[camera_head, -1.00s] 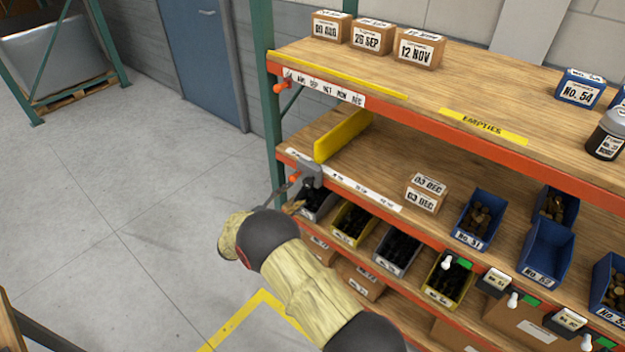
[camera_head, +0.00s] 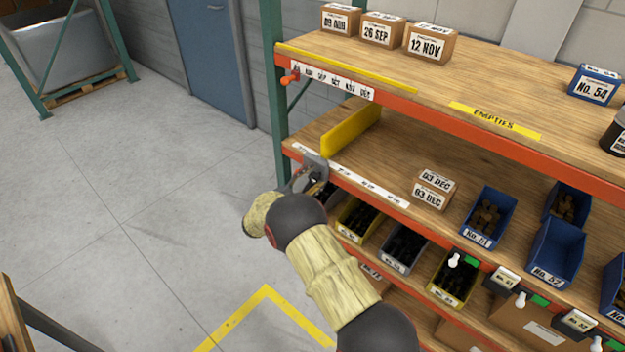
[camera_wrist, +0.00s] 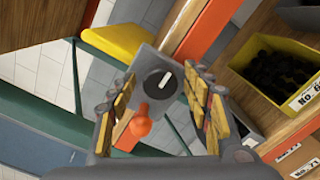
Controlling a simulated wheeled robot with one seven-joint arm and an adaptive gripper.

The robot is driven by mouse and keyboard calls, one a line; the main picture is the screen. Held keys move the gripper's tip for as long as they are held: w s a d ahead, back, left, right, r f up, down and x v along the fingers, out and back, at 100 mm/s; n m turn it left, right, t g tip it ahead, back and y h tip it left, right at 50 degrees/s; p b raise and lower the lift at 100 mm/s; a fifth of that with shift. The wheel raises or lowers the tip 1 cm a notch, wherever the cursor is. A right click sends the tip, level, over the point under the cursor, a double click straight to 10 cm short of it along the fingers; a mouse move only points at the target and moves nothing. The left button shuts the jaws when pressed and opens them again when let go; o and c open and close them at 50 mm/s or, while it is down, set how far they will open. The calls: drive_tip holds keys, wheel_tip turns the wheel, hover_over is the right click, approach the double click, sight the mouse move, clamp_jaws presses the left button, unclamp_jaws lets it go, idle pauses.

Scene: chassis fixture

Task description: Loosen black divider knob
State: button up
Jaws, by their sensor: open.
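The black divider knob (camera_wrist: 160,83) is a round dial with a white mark on a grey bracket plate (camera_wrist: 147,62). The plate sits at the front end of the yellow divider (camera_wrist: 108,42), which also shows on the middle shelf in the head view (camera_head: 350,130). My gripper (camera_wrist: 158,78) is open, with padded fingers on either side of the knob. I cannot tell whether they touch it. In the head view my gripper (camera_head: 305,180) is at the bracket (camera_head: 316,164) and hides the knob. An orange knob (camera_wrist: 142,122) lies just below the black one, between the fingers.
Bins with dark parts, including a yellow one (camera_wrist: 280,75), hang close to the right of my gripper. The orange shelf beam (camera_head: 440,218) runs along the front. The floor at left (camera_head: 130,200) is clear.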

drive_tip(key=shift+c, duration=1)
drive_tip(key=c, duration=1)
drive_tip(key=shift+o, duration=0.2)
drive_tip(key=shift+n, duration=0.3)
drive_tip(key=n+p, duration=0.1)
drive_tip(key=n, duration=0.2)
drive_tip(key=shift+n, duration=0.4)
drive_tip(key=n+p, duration=0.1)
drive_tip(key=n, duration=0.3)
drive_tip(key=shift+n, duration=0.3)
drive_tip(key=n+p, duration=0.1)
drive_tip(key=n, duration=0.3)
drive_tip(key=shift+n+p, duration=0.75)
drive_tip(key=shift+n, duration=1.65)
